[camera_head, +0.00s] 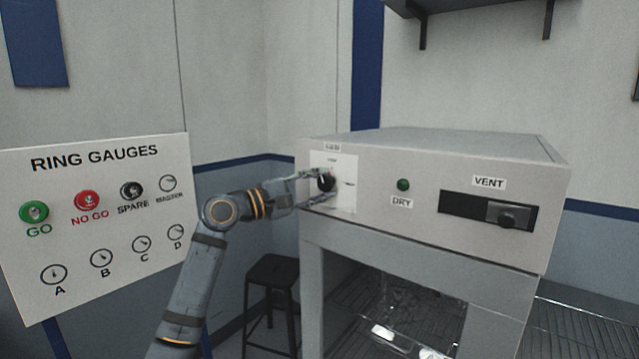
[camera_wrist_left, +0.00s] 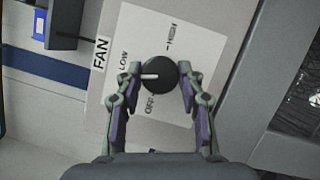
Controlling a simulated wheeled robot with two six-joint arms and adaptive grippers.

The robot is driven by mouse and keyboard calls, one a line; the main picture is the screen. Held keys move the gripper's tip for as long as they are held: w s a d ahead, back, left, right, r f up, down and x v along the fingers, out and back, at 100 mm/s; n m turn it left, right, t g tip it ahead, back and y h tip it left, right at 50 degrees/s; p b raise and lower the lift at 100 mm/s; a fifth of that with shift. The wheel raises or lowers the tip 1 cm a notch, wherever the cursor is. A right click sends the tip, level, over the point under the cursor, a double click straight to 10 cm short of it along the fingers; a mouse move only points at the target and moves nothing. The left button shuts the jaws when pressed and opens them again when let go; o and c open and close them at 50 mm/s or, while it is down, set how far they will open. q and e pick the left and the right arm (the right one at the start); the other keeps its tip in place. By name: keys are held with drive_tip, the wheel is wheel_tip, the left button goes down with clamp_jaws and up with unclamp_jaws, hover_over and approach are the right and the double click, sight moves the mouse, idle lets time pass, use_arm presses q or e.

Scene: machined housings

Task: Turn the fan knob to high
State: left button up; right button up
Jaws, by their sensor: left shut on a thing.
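The black round fan knob (camera_head: 327,182) sits on a white label plate at the left of the grey machine's front panel. In the left wrist view the knob (camera_wrist_left: 162,76) has a white pointer line aimed left, toward the FAN label and just below LOW. HIGH is printed above the knob in that view, and a third, hard-to-read label lies below it. My left gripper (camera_wrist_left: 160,82) is shut on the knob, one fingertip on each side; it also shows in the head view (camera_head: 324,186). My right gripper is not in view.
Right of the plate are a green DRY button (camera_head: 403,184) and a VENT slider (camera_head: 510,214). A RING GAUGES board (camera_head: 100,210) stands left of my arm. A black stool (camera_head: 272,275) is behind. An open chamber lies under the panel.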

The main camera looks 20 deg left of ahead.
use_arm(q)
drive_tip(key=m+p, duration=0.1)
drive_tip(key=m+g+y+p, duration=0.1)
drive_tip(key=m, duration=0.1)
drive_tip(key=m+p, duration=0.1)
drive_tip(key=m, duration=0.1)
drive_tip(key=shift+r+g, duration=0.3)
drive_tip(key=shift+r, duration=0.05)
drive_tip(key=m+y+p, duration=0.1)
drive_tip(key=m+p, duration=0.1)
drive_tip(key=m+y+p, duration=0.2)
drive_tip(key=m+p, duration=0.1)
drive_tip(key=shift+d+r+g, duration=0.1)
drive_tip(key=shift+g, duration=0.3)
drive_tip(key=m+y+p, duration=0.2)
drive_tip(key=m+p, duration=0.1)
drive_tip(key=m, duration=0.1)
drive_tip(key=shift+d, duration=0.15)
drive_tip(key=shift+s+m+t+y+p, duration=0.1)
drive_tip(key=shift+m+t+y+p, duration=0.2)
drive_tip(key=shift+m+y+p, duration=0.65)
drive_tip(key=shift+m+y, duration=0.25)
drive_tip(key=shift+m, duration=0.4)
drive_tip(key=o, duration=1.2)
drive_tip(key=shift+c, duration=0.2)
